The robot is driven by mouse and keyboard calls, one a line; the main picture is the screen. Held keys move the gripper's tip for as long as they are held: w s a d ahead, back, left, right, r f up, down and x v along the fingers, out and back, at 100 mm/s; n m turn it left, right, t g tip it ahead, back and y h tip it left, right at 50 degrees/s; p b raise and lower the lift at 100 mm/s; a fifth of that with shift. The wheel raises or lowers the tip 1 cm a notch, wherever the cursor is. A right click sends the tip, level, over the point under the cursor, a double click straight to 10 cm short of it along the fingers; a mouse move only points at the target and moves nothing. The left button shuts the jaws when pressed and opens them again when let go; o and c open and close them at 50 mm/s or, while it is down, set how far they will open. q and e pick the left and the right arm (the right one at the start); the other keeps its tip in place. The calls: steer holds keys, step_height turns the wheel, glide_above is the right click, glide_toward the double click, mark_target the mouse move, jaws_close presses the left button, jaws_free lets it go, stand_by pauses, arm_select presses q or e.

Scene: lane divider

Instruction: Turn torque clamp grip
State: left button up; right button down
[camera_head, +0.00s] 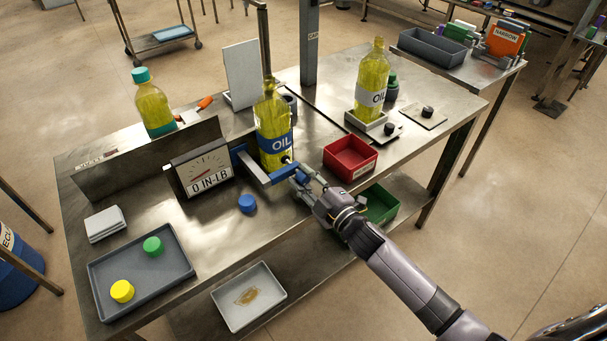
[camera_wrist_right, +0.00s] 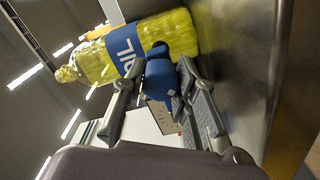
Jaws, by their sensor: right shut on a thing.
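A yellow oil bottle (camera_head: 273,120) with a blue OIL label stands upright at the blue torque clamp (camera_head: 254,168) on the metal table. The gauge (camera_head: 204,170) beside the clamp reads 0 IN-LB. My right gripper (camera_head: 298,175) is at the front of the clamp, shut on its blue grip. In the right wrist view, the blue grip (camera_wrist_right: 160,82) with a pale diamond mark sits between the fingers (camera_wrist_right: 155,90), in front of the bottle (camera_wrist_right: 150,45). The fingers hide part of the grip. My left gripper is not in view.
A blue cap (camera_head: 247,203) lies loose in front of the gauge. A grey tray (camera_head: 142,285) holds yellow and green caps. A red bin (camera_head: 350,157) stands right of the clamp. Another oil bottle (camera_head: 371,80) stands behind it, and a teal-capped bottle (camera_head: 153,108) at left.

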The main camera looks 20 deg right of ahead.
steer(key=m, duration=0.2)
steer(key=m+p, duration=0.1)
steer(key=m, duration=0.1)
steer(key=m+p, duration=0.1)
steer(key=m, duration=0.1)
steer(key=shift+s+f+m, duration=0.15)
steer(key=shift+f+m, duration=0.15)
steer(key=m+p, duration=0.1)
steer(key=m, duration=0.4)
steer(key=shift+f+p, duration=0.1)
steer(key=shift+p, duration=0.2)
steer(key=m, duration=0.5)
steer(key=shift+d+m, duration=0.1)
steer(key=shift+m, duration=0.3)
steer(key=m, duration=0.4)
steer(key=shift+m+b, duration=0.35)
steer(key=shift+m, duration=0.05)
steer(key=c, duration=1.7)
jaws_free()
steer(key=o, duration=0.4)
steer(key=shift+s+d+r, duration=0.1)
steer(key=shift+d+r, duration=0.05)
steer(key=shift+r, duration=0.05)
steer(key=shift+o, duration=0.3)
